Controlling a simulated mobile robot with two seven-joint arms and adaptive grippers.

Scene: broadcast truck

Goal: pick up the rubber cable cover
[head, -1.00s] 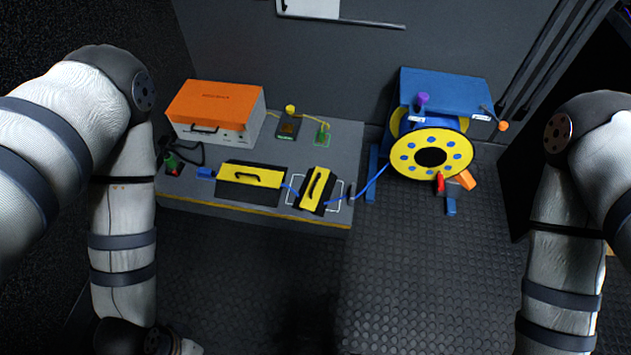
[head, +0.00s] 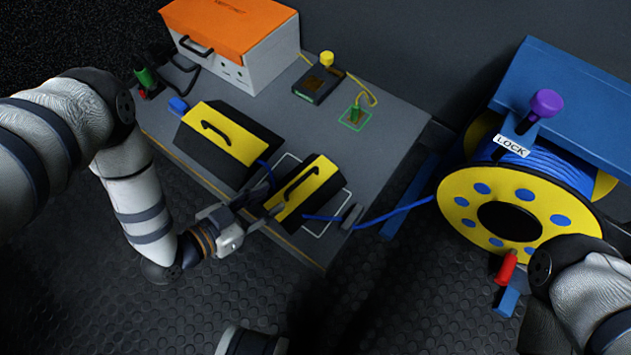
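Two black rubber cable covers with yellow tops and black handles lie on the grey platform. One cover (head: 318,178) lies over a white outline on the platform, with blue cable at both sides. The other cover (head: 232,138) lies to its left. My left gripper (head: 262,203) is at the near left side of the outlined cover, close to its handle. Its fingers look apart, with nothing seen between them; whether they touch the cover is unclear. My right gripper is not in view; only part of the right arm shows at lower right.
An orange-topped case (head: 262,55) stands at the back of the platform (head: 385,150). A yellow cable reel (head: 455,205) with a purple knob (head: 546,103) and red handle (head: 507,267) stands right. A blue cable (head: 395,211) runs between reel and cover. Dark studded floor lies in front.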

